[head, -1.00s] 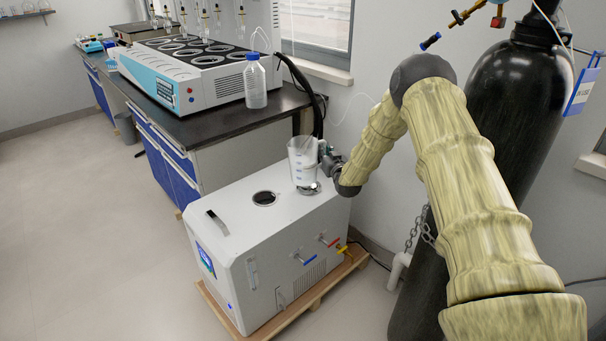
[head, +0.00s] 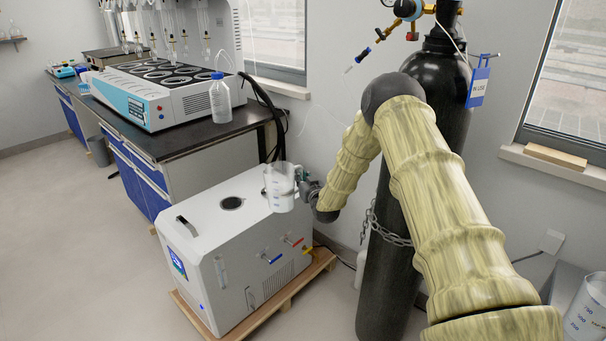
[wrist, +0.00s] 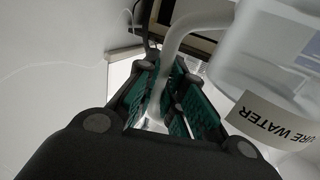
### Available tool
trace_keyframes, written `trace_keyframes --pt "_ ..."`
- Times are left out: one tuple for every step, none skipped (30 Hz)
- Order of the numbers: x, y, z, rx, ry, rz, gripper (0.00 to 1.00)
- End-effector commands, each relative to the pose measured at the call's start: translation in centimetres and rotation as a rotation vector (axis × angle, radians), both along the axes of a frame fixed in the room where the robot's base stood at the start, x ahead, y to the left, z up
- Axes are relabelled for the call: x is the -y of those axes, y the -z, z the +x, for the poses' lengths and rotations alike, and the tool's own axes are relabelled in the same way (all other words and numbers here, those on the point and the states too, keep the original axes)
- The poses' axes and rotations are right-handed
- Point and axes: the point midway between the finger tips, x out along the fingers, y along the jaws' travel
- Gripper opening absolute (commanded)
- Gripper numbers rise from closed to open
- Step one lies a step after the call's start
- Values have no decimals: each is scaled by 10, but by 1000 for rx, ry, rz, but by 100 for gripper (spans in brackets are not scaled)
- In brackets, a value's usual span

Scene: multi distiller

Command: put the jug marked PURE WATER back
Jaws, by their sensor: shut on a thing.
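The jug marked PURE WATER (head: 279,189) is clear and upright at the back right end of the white box-shaped unit's top. Its label shows close up in the wrist view (wrist: 268,124). My gripper (head: 301,186) is on the jug's right side and shut on its handle. In the wrist view the handle passes between the green finger pads (wrist: 165,95). I cannot tell whether the jug's base touches the unit.
The white unit (head: 205,235) has a round opening on top and sits on a wooden pallet. A dark bench (head: 185,140) with a bottle (head: 220,98) stands behind. A chained black gas cylinder (head: 385,285) is beside my arm. Another graduated container (head: 588,312) is at lower right.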

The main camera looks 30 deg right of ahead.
Motion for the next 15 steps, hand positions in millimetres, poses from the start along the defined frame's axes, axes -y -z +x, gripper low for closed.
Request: trace_keyframes --pt "-12 1 -3 -1 -9 1 0" --pt "-17 3 -6 -1 -12 0 0" --pt "-23 4 -10 0 -15 0 0" --pt "-27 5 -13 1 -16 0 0" --pt "-30 6 -17 0 -17 0 0" --pt "-36 8 -22 -1 -19 1 0" --pt "-40 10 -26 0 -20 1 0" --pt "-45 11 -31 -2 -21 1 0" --pt "-50 13 -36 -1 -23 1 0" --pt "-56 15 -41 -2 -25 1 0" --pt "-62 17 -47 -2 -28 0 0" --pt "-70 19 -54 -3 -31 1 0" --pt "-76 21 -60 -3 -33 1 0" --pt "-84 23 -67 -3 -35 3 0" --pt "-93 26 -76 -2 -37 1 0"
